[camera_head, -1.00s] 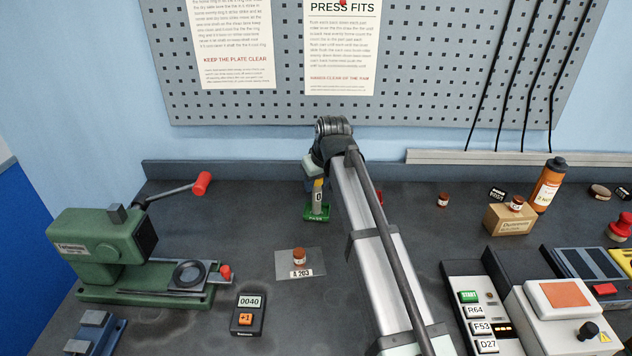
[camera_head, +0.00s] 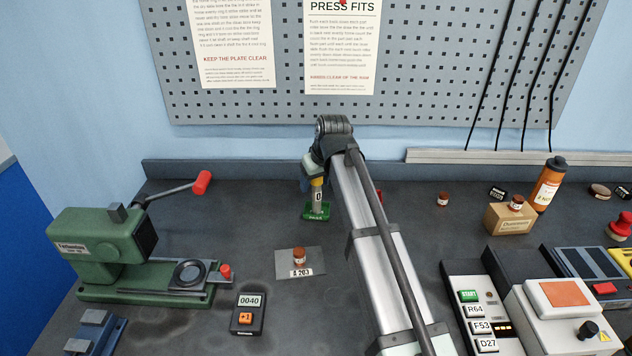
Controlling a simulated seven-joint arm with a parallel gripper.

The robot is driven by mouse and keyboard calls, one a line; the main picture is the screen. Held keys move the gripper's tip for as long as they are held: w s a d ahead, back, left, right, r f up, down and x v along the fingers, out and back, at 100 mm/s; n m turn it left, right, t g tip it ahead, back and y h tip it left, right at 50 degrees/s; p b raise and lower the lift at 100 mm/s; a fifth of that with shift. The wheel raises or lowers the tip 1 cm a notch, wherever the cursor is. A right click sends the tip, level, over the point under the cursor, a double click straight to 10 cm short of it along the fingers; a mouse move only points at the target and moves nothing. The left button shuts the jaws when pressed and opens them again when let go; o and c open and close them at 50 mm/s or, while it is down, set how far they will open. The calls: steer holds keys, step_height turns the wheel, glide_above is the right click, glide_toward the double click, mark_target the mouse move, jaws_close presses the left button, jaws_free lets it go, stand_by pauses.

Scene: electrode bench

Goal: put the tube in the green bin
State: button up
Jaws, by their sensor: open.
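The green bin (camera_head: 316,215), with a small white label on its front, stands on the bench left of my arm. A slim pale tube (camera_head: 317,196) with a yellow upper part and a dark mark like a 0 stands upright at the bin. It looks to be in the bin, but its lower end is hidden by the front wall. My gripper (camera_head: 315,176) is open at the tube's upper end, at the far end of my arm. Its fingers are small and partly hidden, so I cannot tell whether they touch the tube.
A green press (camera_head: 100,245) with a red-knobbed lever stands at left. A counter (camera_head: 247,313) and a plate (camera_head: 315,262) bearing a small brown-red part lie in front. A control box (camera_head: 478,305), a cardboard box (camera_head: 508,221) and an orange-brown bottle (camera_head: 548,186) are at right.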

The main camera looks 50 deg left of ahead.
steer(key=v, duration=1.2)
stand_by(0.3)
